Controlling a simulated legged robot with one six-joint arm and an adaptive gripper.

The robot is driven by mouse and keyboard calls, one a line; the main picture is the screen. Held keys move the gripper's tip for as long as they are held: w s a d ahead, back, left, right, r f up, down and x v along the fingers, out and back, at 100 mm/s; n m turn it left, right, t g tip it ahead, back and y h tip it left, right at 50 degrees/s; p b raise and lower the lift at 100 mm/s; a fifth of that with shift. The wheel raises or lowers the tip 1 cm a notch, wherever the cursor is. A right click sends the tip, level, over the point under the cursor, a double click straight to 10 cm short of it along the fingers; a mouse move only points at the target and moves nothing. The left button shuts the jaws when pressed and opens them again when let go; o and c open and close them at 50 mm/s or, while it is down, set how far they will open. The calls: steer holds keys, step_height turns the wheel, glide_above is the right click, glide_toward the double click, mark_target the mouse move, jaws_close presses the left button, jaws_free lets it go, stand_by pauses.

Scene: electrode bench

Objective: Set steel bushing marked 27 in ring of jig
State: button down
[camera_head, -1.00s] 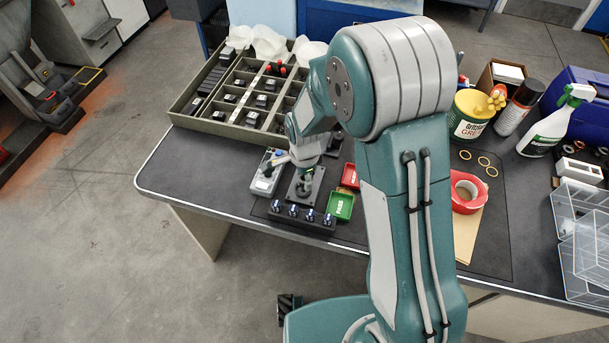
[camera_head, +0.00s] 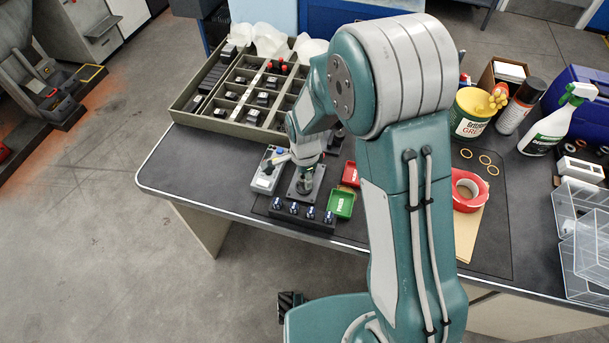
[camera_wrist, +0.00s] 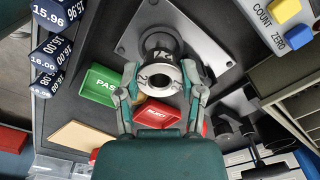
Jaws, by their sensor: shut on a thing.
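The steel bushing (camera_wrist: 158,78) is held between the two fingers of my gripper (camera_wrist: 160,86) in the wrist view. It is a bright ring with dark marks on its face that I cannot read fully. The jig is a grey plate (camera_wrist: 128,46) with a dark ring (camera_wrist: 163,38) just beyond the bushing. The bushing overlaps the ring's near part in this view, and I cannot tell whether they touch. In the head view my gripper (camera_head: 305,183) is over the jig plate (camera_head: 312,191), and the bushing is not clearly seen.
The green PASS tray (camera_head: 341,204) and red tray (camera_head: 350,174) lie right of the jig. A block of blue-topped gauges (camera_head: 293,210) stands in front. A counter box (camera_head: 268,171) with buttons stands left. A compartment tray (camera_head: 190,115) is behind.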

steer(key=shift+s+f, duration=0.1)
steer(key=shift+f, duration=0.1)
stand_by(0.4)
steer(key=shift+c, duration=0.6)
jaws_free()
steer(key=shift+r, duration=0.1)
steer(key=shift+r, duration=0.25)
step_height(320, 180, up, 11)
steer(key=shift+w+r, duration=0.15)
steer(key=shift+w, duration=0.05)
steer(key=shift+a+r, duration=0.1)
step_height(320, 180, up, 5)
steer(key=shift+f, duration=0.1)
